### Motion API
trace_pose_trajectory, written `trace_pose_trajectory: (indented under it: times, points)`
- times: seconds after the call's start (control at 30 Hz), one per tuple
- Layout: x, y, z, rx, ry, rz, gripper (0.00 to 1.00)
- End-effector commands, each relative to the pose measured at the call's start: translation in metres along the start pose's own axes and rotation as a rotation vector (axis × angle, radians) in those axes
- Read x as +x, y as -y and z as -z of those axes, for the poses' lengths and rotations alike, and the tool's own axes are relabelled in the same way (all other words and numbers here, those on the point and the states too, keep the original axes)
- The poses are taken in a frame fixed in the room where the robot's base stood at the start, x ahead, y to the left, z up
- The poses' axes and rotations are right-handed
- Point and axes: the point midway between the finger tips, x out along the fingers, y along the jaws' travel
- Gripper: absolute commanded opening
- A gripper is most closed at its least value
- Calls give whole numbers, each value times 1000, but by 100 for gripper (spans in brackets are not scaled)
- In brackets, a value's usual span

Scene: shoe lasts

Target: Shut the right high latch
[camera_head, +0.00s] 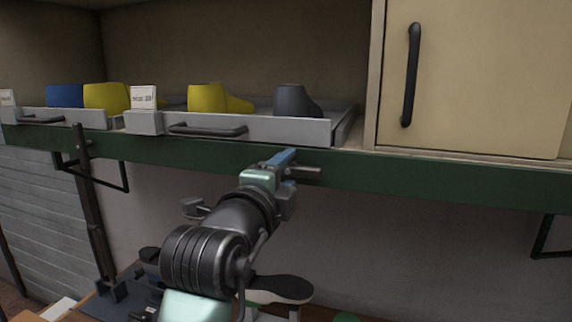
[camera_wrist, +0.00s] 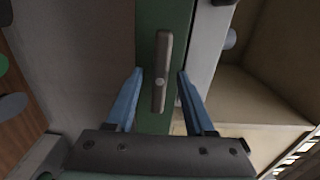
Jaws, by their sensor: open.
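The latch (camera_head: 306,170) is a grey metal bar on the front of the green shelf beam, just below the right tray. In the wrist view the latch (camera_wrist: 162,60) lies nearly along the beam, slightly tilted, with a round pivot showing at its middle. My gripper (camera_head: 283,160) is at the beam beside the latch. In the wrist view my gripper (camera_wrist: 160,74) is open, with one blue finger on each side of the latch and gaps between. Nothing is held. In the head view the fingers partly hide the latch's left end.
The right grey tray (camera_head: 255,129) with a dark handle holds yellow and dark grey shoe lasts. A left tray (camera_head: 75,116) stands beside it. A closed beige cabinet door (camera_head: 480,80) is at right. Dark brackets (camera_head: 125,180) hang below the green beam (camera_head: 420,186). A cluttered bench lies lower down.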

Motion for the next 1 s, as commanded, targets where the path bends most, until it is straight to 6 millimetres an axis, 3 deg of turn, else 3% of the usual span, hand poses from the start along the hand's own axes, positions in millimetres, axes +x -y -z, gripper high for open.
trace_pose_trajectory:
  times: [0.23,0.53,1.0]
  points:
    - [0,0,0,0,0,0,54]
    - [0,0,0,0,0,0,0]
    - [0,-1,0,-36,0,-1,0]
